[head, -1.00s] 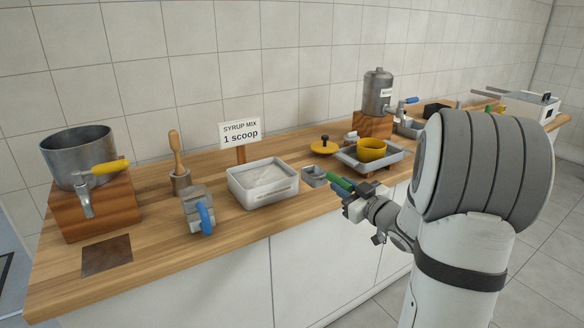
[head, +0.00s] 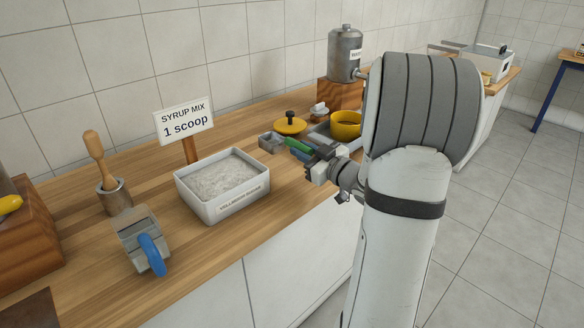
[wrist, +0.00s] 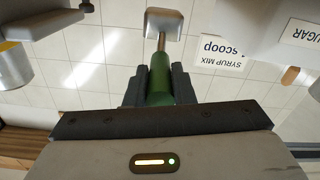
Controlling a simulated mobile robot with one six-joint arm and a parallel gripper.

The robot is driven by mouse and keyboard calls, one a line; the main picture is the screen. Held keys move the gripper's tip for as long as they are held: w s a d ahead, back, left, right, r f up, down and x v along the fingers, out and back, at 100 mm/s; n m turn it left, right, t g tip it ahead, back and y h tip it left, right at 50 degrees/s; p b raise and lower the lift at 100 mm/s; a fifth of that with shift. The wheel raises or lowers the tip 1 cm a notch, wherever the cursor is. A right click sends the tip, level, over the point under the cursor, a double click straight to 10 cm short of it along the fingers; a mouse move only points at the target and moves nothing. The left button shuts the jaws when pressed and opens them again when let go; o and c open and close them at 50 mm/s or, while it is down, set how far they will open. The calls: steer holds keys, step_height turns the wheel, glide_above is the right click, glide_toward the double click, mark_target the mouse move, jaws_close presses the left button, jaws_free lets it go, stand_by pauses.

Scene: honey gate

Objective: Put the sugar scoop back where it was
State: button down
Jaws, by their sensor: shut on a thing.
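The sugar scoop has a square grey metal head (head: 271,143) and a green handle (head: 298,145). My gripper (head: 308,156) is shut on the green handle. The scoop points left, in the air near the counter's front edge, right of the white sugar box (head: 240,206). In the wrist view the handle (wrist: 160,80) sits between my fingers (wrist: 160,92) and the head (wrist: 163,23) extends away from them. The box holds pale sugar, and its label is partly readable in the wrist view. I cannot tell whether the scoop head holds anything.
A sign reading "SYRUP MIX 1 scoop" (head: 184,120) stands behind the box. A blue-handled metal tool (head: 140,235) and a wooden-handled tool in a metal cup (head: 113,196) are at left. A yellow lid (head: 291,124), yellow pot (head: 346,124) and metal urn (head: 344,55) are beyond my gripper.

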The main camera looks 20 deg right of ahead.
steer(key=shift+a+f+b, duration=0.15)
steer(key=shift+f+b, duration=0.1)
steer(key=shift+f, duration=1)
steer(key=shift+a+f+b, duration=0.1)
steer(key=shift+f+b, duration=0.15)
steer(key=shift+f, duration=0.95)
steer(key=shift+f+b, duration=0.25)
steer(key=shift+b, duration=0.05)
steer(key=c, duration=1.2)
jaws_free()
steer(key=shift+r, duration=0.1)
steer(key=shift+c, duration=0.2)
steer(key=shift+r+p, duration=0.2)
steer(key=shift+p, duration=0.1)
steer(key=v, duration=1.2)
steer(key=shift+p, duration=0.45)
